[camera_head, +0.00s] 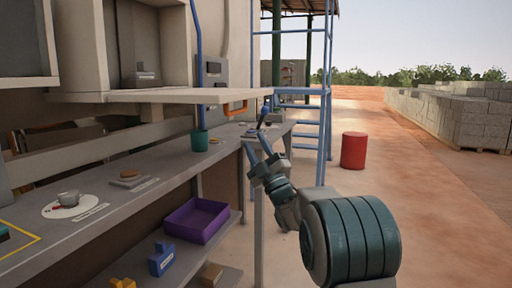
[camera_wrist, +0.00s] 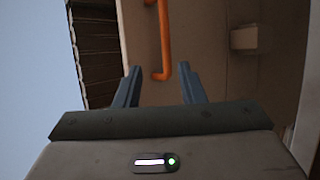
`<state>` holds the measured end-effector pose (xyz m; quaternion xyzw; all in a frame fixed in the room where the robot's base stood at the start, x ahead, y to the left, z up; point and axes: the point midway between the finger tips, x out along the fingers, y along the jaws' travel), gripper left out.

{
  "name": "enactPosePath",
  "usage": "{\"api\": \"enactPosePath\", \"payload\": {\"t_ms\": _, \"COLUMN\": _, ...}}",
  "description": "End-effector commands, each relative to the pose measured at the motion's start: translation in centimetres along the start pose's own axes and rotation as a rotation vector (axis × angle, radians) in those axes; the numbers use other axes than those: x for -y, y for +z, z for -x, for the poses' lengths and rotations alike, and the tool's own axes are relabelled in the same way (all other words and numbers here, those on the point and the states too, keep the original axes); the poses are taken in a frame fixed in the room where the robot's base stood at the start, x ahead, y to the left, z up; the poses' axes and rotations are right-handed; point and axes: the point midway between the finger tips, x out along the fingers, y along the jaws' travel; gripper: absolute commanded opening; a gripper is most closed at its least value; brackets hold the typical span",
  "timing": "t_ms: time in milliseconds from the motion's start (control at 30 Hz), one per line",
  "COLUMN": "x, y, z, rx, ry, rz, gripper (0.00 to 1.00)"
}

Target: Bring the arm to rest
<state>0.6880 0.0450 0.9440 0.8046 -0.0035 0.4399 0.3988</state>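My gripper (camera_head: 255,141) is raised in the free space right of the workbench (camera_head: 150,185), with its fingers pointing up and away from me. In the wrist view my gripper (camera_wrist: 159,70) has its two fingers apart, with nothing held between them. An orange handle (camera_wrist: 163,45) shows beyond the fingertips there.
The bench holds a teal cup (camera_head: 199,141) and a round dial (camera_head: 68,202). A purple tray (camera_head: 197,220) and a blue block (camera_head: 161,260) are on the lower shelf. A blue scaffold (camera_head: 323,130) and red drum (camera_head: 353,150) stand beyond; open ground lies right.

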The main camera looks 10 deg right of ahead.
Motion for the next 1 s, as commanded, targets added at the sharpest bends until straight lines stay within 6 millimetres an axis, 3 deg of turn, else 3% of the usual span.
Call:
{"api": "enactPosePath", "payload": {"t_ms": 133, "x": -0.6, "y": -0.1, "z": -0.5, "rx": 0.020, "ry": -0.008, "rz": -0.007, "gripper": 0.36}}
{"api": "enactPosePath", "payload": {"t_ms": 267, "x": -2.5, "y": -0.4, "z": -2.0, "rx": 0.118, "ry": -0.051, "rz": -0.045, "gripper": 0.36}}
{"api": "enactPosePath", "payload": {"t_ms": 400, "x": -5.0, "y": -0.5, "z": -3.3, "rx": 0.310, "ry": -0.129, "rz": -0.124, "gripper": 0.36}}
{"api": "enactPosePath", "payload": {"t_ms": 533, "x": -6.9, "y": -0.8, "z": -3.2, "rx": 0.502, "ry": -0.200, "rz": -0.210, "gripper": 0.36}}
{"api": "enactPosePath", "payload": {"t_ms": 767, "x": -9.9, "y": -2.7, "z": -0.8, "rx": 0.846, "ry": -0.310, "rz": -0.367, "gripper": 0.36}}
{"api": "enactPosePath", "payload": {"t_ms": 1000, "x": -12.9, "y": -6.9, "z": 3.9, "rx": 1.211, "ry": -0.409, "rz": -0.528, "gripper": 0.36}}
